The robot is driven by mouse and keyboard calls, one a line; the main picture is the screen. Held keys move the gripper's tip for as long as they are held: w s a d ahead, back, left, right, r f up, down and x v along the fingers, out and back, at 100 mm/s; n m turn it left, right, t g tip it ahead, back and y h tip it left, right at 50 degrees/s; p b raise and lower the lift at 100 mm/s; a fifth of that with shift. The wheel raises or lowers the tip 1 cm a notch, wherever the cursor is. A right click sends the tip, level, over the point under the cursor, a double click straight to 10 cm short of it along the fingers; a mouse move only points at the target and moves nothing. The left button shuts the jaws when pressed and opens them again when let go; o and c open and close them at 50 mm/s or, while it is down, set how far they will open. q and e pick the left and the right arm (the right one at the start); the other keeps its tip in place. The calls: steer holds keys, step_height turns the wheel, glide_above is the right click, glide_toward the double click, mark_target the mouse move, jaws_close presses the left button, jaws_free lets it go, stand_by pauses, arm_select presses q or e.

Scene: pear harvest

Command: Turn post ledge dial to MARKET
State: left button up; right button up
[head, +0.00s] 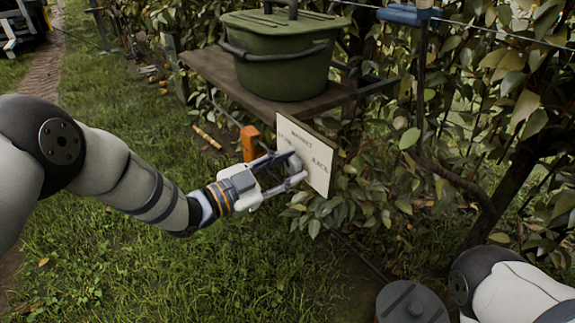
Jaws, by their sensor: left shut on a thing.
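A pale label plate (317,152) is fixed at the front edge of the wooden ledge. Small dark lettering shows on it; the top word looks like MARKET, and another word is at the right. The grey dial (293,163) sits on the plate's lower left part. My left gripper (294,171) comes in from the left and is shut on the dial, with its fingers on either side. The fingers hide much of the dial, so I cannot tell which word it points to. My right arm shows at the lower right, but its gripper is out of view.
A green lidded pot (281,62) stands on the wooden ledge (215,72), above my left gripper. An orange block (250,142) is just behind the gripper. Leafy branches crowd the right side. Open grass (150,265) lies below and left.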

arm_select(q)
steer(key=m+p, duration=0.1)
steer(key=m, duration=0.5)
steer(key=shift+m, duration=0.3)
stand_by(0.5)
steer(key=o, duration=1.2)
steer(key=shift+c, duration=0.2)
steer(key=shift+a, duration=0.15)
steer(key=v, duration=1.1)
steer(key=shift+s+a, duration=0.25)
steer(key=shift+a, duration=0.05)
